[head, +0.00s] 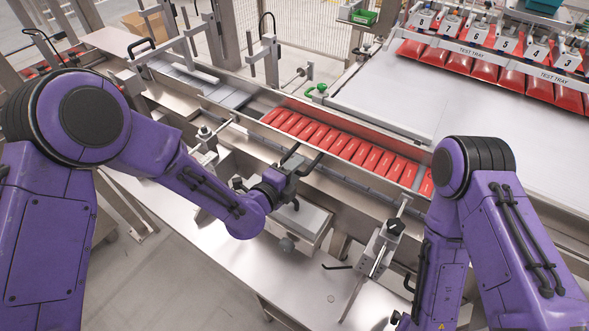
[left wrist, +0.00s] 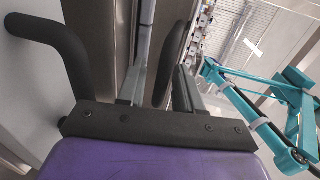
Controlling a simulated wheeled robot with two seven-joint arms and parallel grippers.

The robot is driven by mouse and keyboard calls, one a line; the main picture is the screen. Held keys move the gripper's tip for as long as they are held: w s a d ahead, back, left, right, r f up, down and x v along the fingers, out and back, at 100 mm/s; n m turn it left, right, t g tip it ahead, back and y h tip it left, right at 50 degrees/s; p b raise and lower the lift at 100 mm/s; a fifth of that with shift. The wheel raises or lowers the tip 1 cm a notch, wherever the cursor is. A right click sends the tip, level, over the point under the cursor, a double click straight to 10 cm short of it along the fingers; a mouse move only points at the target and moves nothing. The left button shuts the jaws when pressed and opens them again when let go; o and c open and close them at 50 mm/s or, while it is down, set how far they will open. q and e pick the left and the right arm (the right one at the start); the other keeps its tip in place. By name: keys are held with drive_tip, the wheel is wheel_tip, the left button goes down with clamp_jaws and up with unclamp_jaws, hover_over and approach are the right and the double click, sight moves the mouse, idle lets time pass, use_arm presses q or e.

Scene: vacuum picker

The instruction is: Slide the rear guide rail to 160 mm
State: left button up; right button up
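A row of red packs (head: 340,145) lies in the conveyor channel in the head view. A long steel rail (head: 385,123) runs along the far side of the packs. A thin front rail (head: 352,176) runs along the near side. My left gripper (head: 302,158) is over the near edge of the channel, its black fingers apart and nothing seen between them. The fingers also show wide apart in the left wrist view (left wrist: 120,55). My right gripper is out of view; only its arm shows.
Clamp brackets with black knobs (head: 394,227) stand along the near side. A grey box (head: 300,222) sits below my left gripper. A picker head with numbered units (head: 490,52) holds red packs at back right. The white plate (head: 400,90) is bare.

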use_arm(q)
drive_tip(key=shift+s+r, duration=0.1)
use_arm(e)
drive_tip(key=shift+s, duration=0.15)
use_arm(q)
drive_tip(key=shift+c, duration=0.7)
clamp_jaws()
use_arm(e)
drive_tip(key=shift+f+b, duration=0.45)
use_arm(q)
drive_tip(key=shift+s+a, duration=0.35)
drive_tip(key=shift+s, duration=0.25)
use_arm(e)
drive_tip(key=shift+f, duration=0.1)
use_arm(q)
drive_tip(key=shift+o, duration=0.7)
unclamp_jaws()
drive_tip(key=shift+a, duration=0.1)
drive_tip(key=shift+s+a, duration=0.1)
drive_tip(key=shift+s, duration=0.05)
